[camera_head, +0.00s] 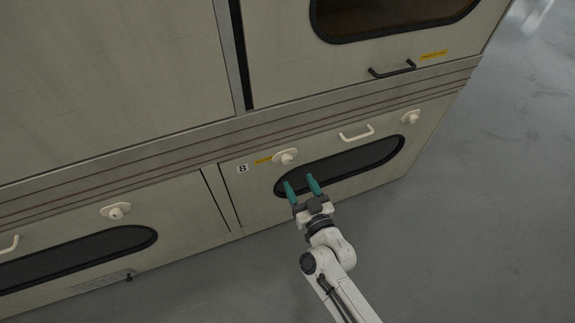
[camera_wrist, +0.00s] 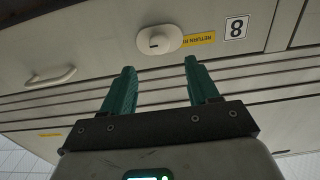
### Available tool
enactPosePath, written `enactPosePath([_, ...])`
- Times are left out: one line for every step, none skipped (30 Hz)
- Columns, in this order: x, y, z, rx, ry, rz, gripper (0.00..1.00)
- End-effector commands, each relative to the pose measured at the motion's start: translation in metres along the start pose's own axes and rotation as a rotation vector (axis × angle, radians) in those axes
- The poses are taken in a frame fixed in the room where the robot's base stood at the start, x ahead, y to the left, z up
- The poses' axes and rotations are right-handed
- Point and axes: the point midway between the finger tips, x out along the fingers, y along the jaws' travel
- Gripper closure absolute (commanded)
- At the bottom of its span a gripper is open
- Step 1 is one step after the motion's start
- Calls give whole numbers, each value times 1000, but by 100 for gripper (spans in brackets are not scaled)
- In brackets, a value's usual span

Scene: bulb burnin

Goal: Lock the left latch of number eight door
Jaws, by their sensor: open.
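The number eight door (camera_head: 365,180) is a low beige panel with a dark oval window, marked by a small "8" label (camera_head: 242,169). Its left latch (camera_head: 285,157) is a round cream knob on an oval plate, just right of the label. My gripper (camera_head: 301,184) is open and empty, with two green fingers in front of the window, below the latch in the head view. In the wrist view the latch (camera_wrist: 158,40) lies just beyond and between the fingertips, apart from them, with a small dark mark on its knob. I cannot tell whether it is locked.
A cream handle (camera_head: 356,133) and a right latch (camera_head: 411,117) are on the same door. Another door with a similar latch (camera_head: 116,211) is to the left. An upper door has a black handle (camera_head: 392,69). The grey floor (camera_head: 500,220) is clear at right.

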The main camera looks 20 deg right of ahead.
Motion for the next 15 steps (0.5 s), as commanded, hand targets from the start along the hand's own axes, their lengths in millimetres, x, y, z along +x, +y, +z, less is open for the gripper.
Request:
enactPosePath([11,0,0,-1,3,0,40])
enactPosePath([17,0,0,0,3,0,40])
enactPosePath([24,0,0,0,3,0,40])
enactPosePath([30,0,0,-1,3,0,40])
enactPosePath([35,0,0,0,3,0,40])
enactPosePath([42,0,0,0,2,0,40])
enactPosePath([47,0,0,-1,2,0,40])
enactPosePath([52,0,0,-1,2,0,40])
enactPosePath([57,0,1,-1,1,0,40])
enactPosePath([61,0,1,-1,1,-1,40])
enactPosePath([65,0,1,0,1,-1,40])
enactPosePath([68,0,1,0,0,0,40])
enactPosePath([71,0,1,-1,0,0,40])
enactPosePath([74,0,1,-1,0,0,40])
enactPosePath([76,0,0,-1,0,0,40])
